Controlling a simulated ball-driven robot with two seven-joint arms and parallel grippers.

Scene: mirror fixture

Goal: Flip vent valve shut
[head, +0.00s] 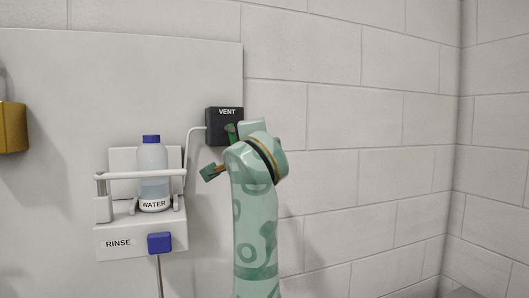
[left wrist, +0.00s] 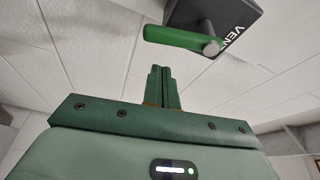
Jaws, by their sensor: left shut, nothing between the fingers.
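The black vent box (head: 217,125), labelled VENT, is mounted at the right edge of the pale wall panel. Its green valve handle (head: 231,132) shows as a short, nearly upright piece, partly hidden by my left arm. In the left wrist view the handle (left wrist: 175,37) extends left from a round pivot on the box (left wrist: 240,14). My left gripper (head: 206,173) is below the box, its body mostly behind my arm. Its fingers (left wrist: 160,70) are together and empty, with their tips apart from the handle. My right gripper is not in view.
A rinse shelf (head: 145,240) with a rail holds a WATER bottle (head: 152,165) to the left of my gripper. A blue block (head: 159,242) is on its front. A yellow object (head: 12,127) hangs at the far left. The brick wall (head: 370,160) at right is bare.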

